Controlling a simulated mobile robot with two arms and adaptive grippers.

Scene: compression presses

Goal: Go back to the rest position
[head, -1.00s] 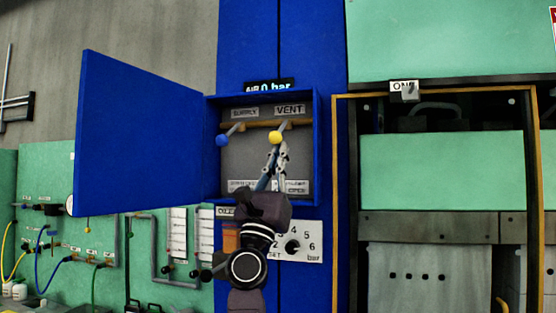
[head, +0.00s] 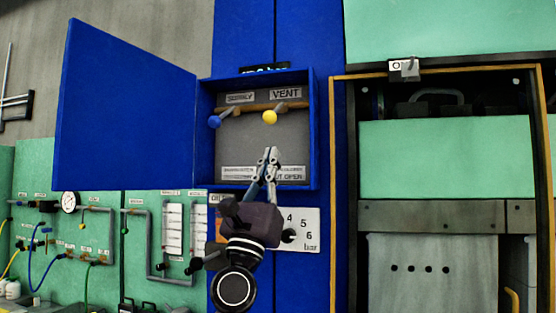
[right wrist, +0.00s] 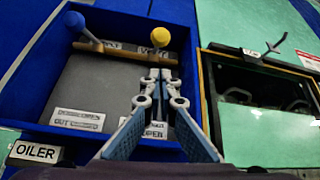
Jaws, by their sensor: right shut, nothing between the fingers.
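My right gripper (head: 271,152) is shut and empty in front of the lower part of an open blue valve box (head: 312,130). In the right wrist view its fingertips (right wrist: 160,73) are together, in front of the box's grey back panel. The yellow-knobbed VENT handle (head: 270,117) is above the fingertips and apart from them in the head view. The blue-knobbed SUPPLY handle (head: 215,122) is to its left. Both knobs also show in the right wrist view, blue (right wrist: 75,20) and yellow (right wrist: 160,37). My left gripper is not in view.
The box's blue door (head: 125,110) stands wide open to the left. A dial plate marked in bar (head: 308,232) is below the box, partly behind my arm. A press with a yellow-edged frame (head: 340,180) stands right. Gauges and hoses line the green wall at left.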

